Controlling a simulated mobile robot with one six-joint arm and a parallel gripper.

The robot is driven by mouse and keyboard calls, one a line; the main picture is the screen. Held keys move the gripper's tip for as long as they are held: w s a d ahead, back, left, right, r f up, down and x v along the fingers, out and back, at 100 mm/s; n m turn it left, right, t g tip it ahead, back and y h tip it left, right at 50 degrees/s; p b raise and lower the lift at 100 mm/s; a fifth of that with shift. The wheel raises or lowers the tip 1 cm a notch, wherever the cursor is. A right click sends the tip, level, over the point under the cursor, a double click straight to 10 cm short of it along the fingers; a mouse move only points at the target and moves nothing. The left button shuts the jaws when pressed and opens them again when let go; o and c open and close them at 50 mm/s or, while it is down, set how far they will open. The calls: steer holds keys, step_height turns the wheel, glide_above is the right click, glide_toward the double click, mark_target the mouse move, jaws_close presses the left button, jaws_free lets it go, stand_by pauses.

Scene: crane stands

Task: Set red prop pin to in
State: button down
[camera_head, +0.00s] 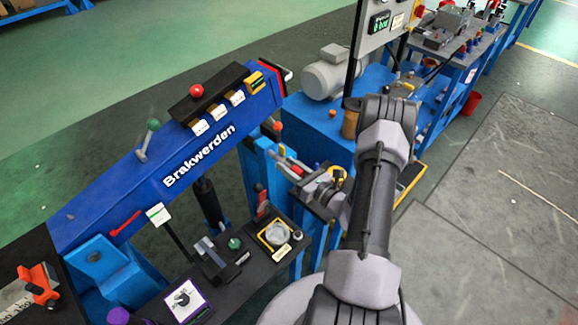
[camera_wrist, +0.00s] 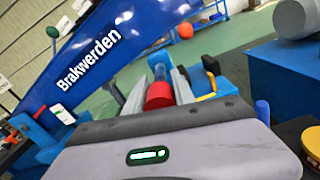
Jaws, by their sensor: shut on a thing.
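The red prop pin (camera_wrist: 158,96) shows in the wrist view as a red cylinder with a greyish far end, lying lengthwise between the fingers of my gripper (camera_wrist: 160,76). My gripper is shut on it. In the head view, my gripper (camera_head: 287,163) reaches left to the blue upright post (camera_head: 257,165) under the end of the blue "Brakwerden" beam (camera_head: 165,175). A little red of the pin (camera_head: 297,171) shows between the fingers. The pin's tip and any hole in the post are hidden, so I cannot tell how deep it sits.
An orange ball knob (camera_head: 277,126) stands close behind my gripper. A red ball (camera_head: 197,90) and a green-knobbed lever (camera_head: 152,126) are on the beam. A black bench (camera_head: 205,275) with small items lies below left. A grey motor (camera_head: 326,72) is behind; open floor lies right.

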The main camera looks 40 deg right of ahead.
mark_target(269, 151)
steer(key=w, duration=0.4)
steer(key=shift+w+a, duration=0.2)
steer(key=c, duration=1.1)
jaws_free()
steer(key=shift+o, duration=0.2)
steer(key=shift+s, duration=0.1)
steer(key=s+d+p, duration=0.1)
steer(key=s+p, duration=0.2)
steer(key=s, duration=1.4)
steer(key=shift+d, duration=0.15)
steer(key=shift+s, duration=0.15)
